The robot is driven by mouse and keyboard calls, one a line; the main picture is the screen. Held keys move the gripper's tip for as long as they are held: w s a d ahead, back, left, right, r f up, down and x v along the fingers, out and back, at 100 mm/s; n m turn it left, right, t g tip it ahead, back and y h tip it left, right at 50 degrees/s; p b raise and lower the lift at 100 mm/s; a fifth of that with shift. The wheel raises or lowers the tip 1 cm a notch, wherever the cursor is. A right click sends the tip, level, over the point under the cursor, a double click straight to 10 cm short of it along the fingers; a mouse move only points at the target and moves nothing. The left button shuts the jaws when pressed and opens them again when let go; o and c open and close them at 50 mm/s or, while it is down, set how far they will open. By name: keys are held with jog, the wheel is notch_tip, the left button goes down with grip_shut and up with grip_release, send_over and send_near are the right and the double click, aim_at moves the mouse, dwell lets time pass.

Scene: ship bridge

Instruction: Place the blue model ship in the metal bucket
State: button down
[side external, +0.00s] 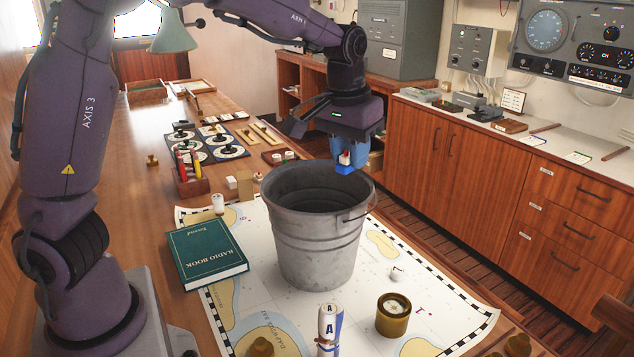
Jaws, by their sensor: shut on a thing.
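The blue model ship (345,169) has a blue hull with a small white and red upper part. My gripper (347,155) is shut on it, with the fingers pointing down. The ship hangs over the far right part of the metal bucket's mouth, at about rim height in the picture; I cannot tell its exact height above the rim. The grey metal bucket (318,245) stands upright on the chart. Its far inner wall shows, but its floor is hidden.
A green radio book (207,258) lies left of the bucket. A brass compass (393,314) and a white-and-blue rolled item (329,328) stand in front. A pen holder (190,181) and small blocks (244,184) stand behind left. The chart (455,305) is partly clear at right.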

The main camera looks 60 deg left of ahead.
jog(key=w+a+f+n+g+y, duration=0.1)
jog(key=w+a+f+n, duration=0.2)
jog(key=a+f+n, duration=0.8)
jog(key=shift+m, duration=0.8)
jog(key=a+f, duration=0.1)
jog(key=f, duration=0.5)
jog(key=a+f, duration=0.1)
jog(key=f, duration=0.5)
jog(key=a+f, duration=0.1)
jog(key=f, duration=0.5)
jog(key=shift+w+a+f, duration=0.1)
jog(key=shift+f, duration=0.1)
jog(key=shift+f, duration=0.15)
jog(key=c, duration=0.9)
grip_release()
